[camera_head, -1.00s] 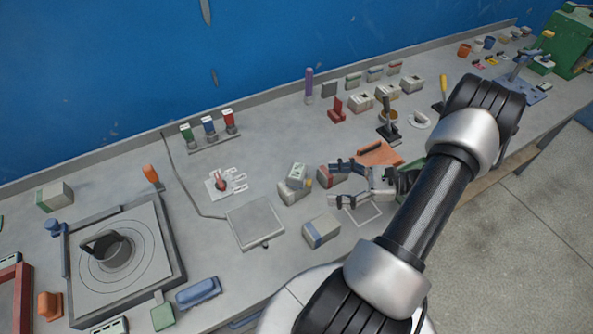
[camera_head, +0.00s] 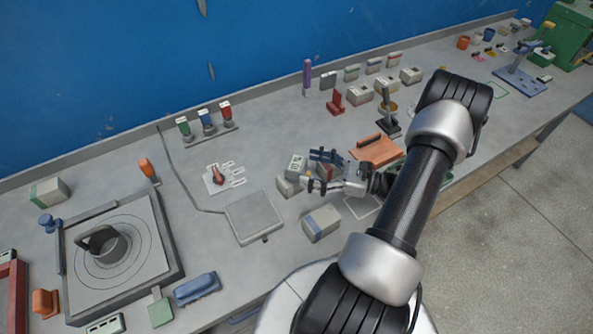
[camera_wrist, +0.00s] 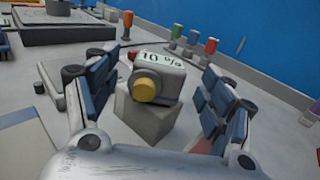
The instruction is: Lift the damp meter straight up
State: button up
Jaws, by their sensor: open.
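The damp meter (camera_wrist: 160,75) is a small grey box with a "10 %" display and a yellow knob facing my wrist camera. It rests on a pale grey block (camera_wrist: 146,118). In the head view the meter (camera_head: 296,164) shows its greenish face just left of my gripper (camera_head: 316,171), with the block (camera_head: 287,187) below it. In the wrist view my gripper (camera_wrist: 157,88) is open, with one blue-padded finger on each side of the meter. Gaps show between the pads and the meter. The meter's far side is hidden.
A box with a blue band (camera_head: 322,222) stands close in front of my gripper. A flat grey plate (camera_head: 254,218) lies to the left. An orange board (camera_head: 377,150) lies to the right.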

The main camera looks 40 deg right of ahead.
jog(key=shift+x, duration=1.15)
